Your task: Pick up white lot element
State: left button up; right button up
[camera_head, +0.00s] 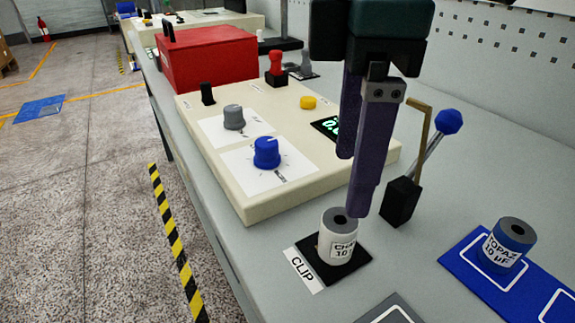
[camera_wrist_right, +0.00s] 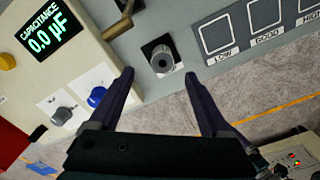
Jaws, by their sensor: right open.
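The white lot element (camera_head: 338,238) is a short upright cylinder with a dark hole in its top and a partly readable "CHA… 10" label. It stands on a black square pad (camera_head: 356,262) beside a "CLIP" label. In the right wrist view the white element (camera_wrist_right: 161,61) is seen from above, between and beyond the fingertips. My right gripper (camera_head: 355,186) is open, with purple fingers pointing down just above and beside the element's top. In the right wrist view its fingers (camera_wrist_right: 159,75) are spread with nothing between them. My left gripper is out of view.
A lever with a blue knob (camera_head: 448,121) stands on a black block close to the right of my gripper. The beige meter panel (camera_head: 225,177) with knobs lies behind. LOW, GOOD and HIGH squares (camera_wrist_right: 265,20) are nearby.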

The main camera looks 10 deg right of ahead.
aim_at(341, 220)
jog(key=f, duration=0.5)
jog(key=f+b, duration=0.1)
jog(key=f, duration=0.2)
jog(key=shift+s+a, duration=0.2)
jog(key=shift+s, duration=0.05)
grip_shut()
